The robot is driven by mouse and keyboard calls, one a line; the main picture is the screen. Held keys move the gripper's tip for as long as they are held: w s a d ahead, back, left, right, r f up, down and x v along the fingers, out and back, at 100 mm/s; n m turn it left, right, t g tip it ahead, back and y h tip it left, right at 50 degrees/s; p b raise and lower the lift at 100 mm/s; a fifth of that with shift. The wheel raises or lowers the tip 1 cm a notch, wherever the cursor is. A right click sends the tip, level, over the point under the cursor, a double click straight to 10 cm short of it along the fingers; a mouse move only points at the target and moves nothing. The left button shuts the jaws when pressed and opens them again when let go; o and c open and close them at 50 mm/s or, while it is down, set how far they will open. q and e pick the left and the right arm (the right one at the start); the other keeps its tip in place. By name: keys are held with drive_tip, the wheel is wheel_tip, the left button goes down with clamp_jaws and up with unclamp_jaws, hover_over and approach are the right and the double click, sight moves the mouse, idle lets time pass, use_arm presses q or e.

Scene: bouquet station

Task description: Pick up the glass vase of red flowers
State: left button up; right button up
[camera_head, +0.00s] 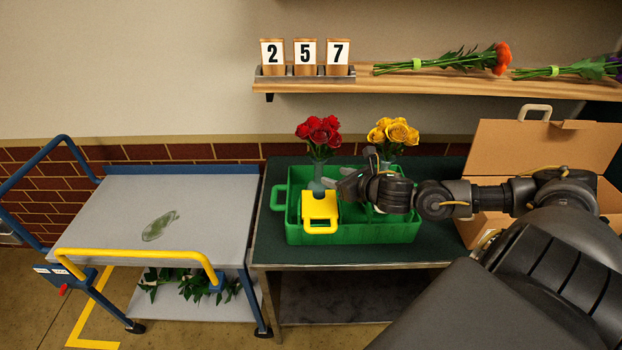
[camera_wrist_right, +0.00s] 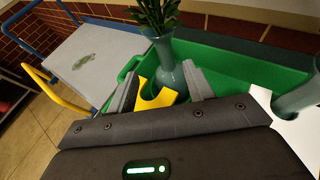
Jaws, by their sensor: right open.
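The glass vase of red flowers (camera_head: 318,171) stands upright in the green crate (camera_head: 385,233), at its left part. Its red blooms (camera_head: 318,131) rise above the crate. In the right wrist view the grey-green vase (camera_wrist_right: 169,62) stands between and just beyond my fingertips, with green stems at its top. My right gripper (camera_head: 342,184) is open, close to the right of the vase; its fingers (camera_wrist_right: 162,85) also show in the right wrist view. I cannot tell whether they touch the glass. My left gripper is not in view.
A yellow piece (camera_head: 320,211) sits at the crate's front, below the vase. A vase of yellow flowers (camera_head: 393,133) stands to the right. A cardboard box (camera_head: 545,145) is at the right. A cart (camera_head: 205,205) with a leafy patch stands left. A shelf (camera_head: 440,84) hangs above.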

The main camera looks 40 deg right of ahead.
sight(322, 171)
drive_tip(key=w, duration=0.1)
drive_tip(key=w+f+p, duration=0.1)
drive_tip(key=w+d+p, duration=0.1)
drive_tip(key=shift+w+f, duration=0.15)
drive_tip(key=shift+f, duration=0.2)
drive_tip(key=shift+w+r, duration=0.1)
drive_tip(key=shift+w, duration=0.1)
drive_tip(key=p+x, duration=0.2)
drive_tip(key=x, duration=0.2)
drive_tip(key=shift+w+a+p, duration=0.1)
drive_tip(key=shift+w+p, duration=0.1)
drive_tip(key=shift+p, duration=0.15)
drive_tip(key=shift+w+f, duration=0.15)
drive_tip(key=shift+f, duration=0.05)
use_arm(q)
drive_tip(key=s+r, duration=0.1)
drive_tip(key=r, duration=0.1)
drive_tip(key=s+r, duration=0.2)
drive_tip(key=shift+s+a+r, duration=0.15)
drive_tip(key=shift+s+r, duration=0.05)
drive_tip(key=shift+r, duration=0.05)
